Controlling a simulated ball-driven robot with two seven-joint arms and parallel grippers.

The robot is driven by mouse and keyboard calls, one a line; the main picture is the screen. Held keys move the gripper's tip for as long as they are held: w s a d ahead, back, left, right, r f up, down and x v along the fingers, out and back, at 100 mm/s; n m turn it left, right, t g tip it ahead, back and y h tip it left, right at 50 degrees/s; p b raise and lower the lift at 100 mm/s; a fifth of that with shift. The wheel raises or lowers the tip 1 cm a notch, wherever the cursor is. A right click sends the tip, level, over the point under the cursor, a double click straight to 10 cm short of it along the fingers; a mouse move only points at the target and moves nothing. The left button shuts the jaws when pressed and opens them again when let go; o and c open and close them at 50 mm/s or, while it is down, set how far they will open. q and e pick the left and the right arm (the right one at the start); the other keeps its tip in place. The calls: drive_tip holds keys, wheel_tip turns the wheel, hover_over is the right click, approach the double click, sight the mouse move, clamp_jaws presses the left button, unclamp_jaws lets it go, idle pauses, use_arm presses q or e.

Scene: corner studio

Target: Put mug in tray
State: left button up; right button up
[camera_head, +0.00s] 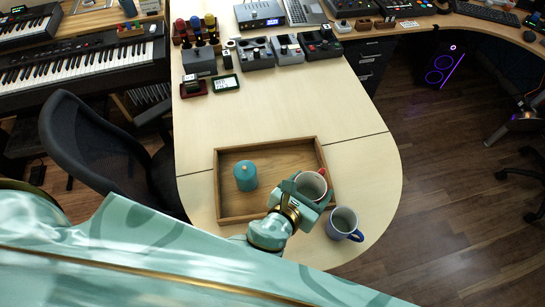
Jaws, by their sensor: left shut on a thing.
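A mug (315,181) with a pale inside and a red part at its rim is held in my left gripper (304,188), which is shut on it. The mug is over the right part of the wooden tray (265,152). I cannot tell whether its base touches the tray floor, because the gripper hides its lower part. A second mug (342,222), grey-blue with a blue handle, stands upright on the table just right of the tray. My right gripper is not in view.
A teal jar-like object (245,177) stands in the left part of the tray. Audio devices (257,55) and small bottles stand at the back of the table (275,108). The table between them and the tray is clear. A black chair (100,150) stands at the left.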

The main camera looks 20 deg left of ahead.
use_arm(q)
drive_tip(key=w+a+f+b, duration=0.2)
drive_tip(key=w+f, duration=0.2)
drive_tip(key=w+a+f+b, duration=0.2)
drive_tip(key=w+f+b, duration=0.1)
drive_tip(key=w+f, duration=0.1)
drive_tip(key=w+a+f+b, duration=0.2)
drive_tip(key=w+f, duration=0.2)
drive_tip(key=f, duration=0.1)
drive_tip(key=shift+a+f+b, duration=0.2)
drive_tip(key=shift+a+b, duration=0.05)
drive_tip(key=shift+b, duration=0.15)
drive_tip(key=shift+r, duration=0.2)
drive_tip(key=shift+f, duration=0.1)
drive_tip(key=o, duration=1.2)
drive_tip(key=shift+c, duration=0.2)
